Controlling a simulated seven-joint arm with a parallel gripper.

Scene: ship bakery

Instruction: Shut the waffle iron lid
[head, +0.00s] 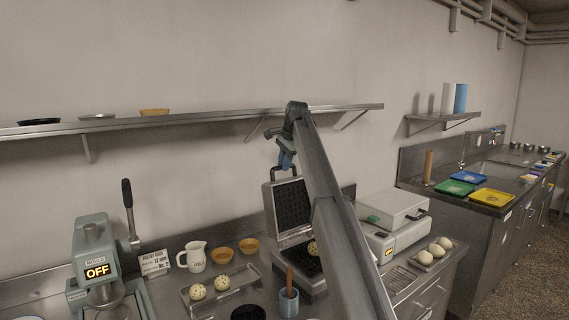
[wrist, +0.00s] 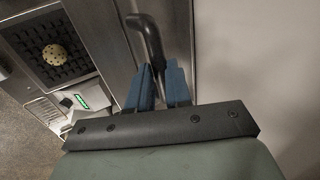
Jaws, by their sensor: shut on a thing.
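The waffle iron stands on the counter with its dark gridded lid (head: 292,203) raised roughly upright. A speckled dough ball (head: 312,248) lies on the dark lower plate (head: 298,256); ball (wrist: 54,54) and gridded plate (wrist: 84,72) also show in the wrist view. The black lid handle (head: 284,170) sticks up from the lid's top edge. My gripper (head: 286,160) is at this handle. In the wrist view, the blue fingers of my gripper (wrist: 161,80) are shut on the bent black handle (wrist: 147,38). My arm hides part of the iron's right side.
A wooden-handled tool stands in a blue-grey cup (head: 289,303) before the iron. A tray (head: 240,291) with dough balls, orange bowls (head: 249,246) and a white jug (head: 196,257) are left. A white-lidded machine (head: 392,210) is right. A wall shelf (head: 220,117) runs behind.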

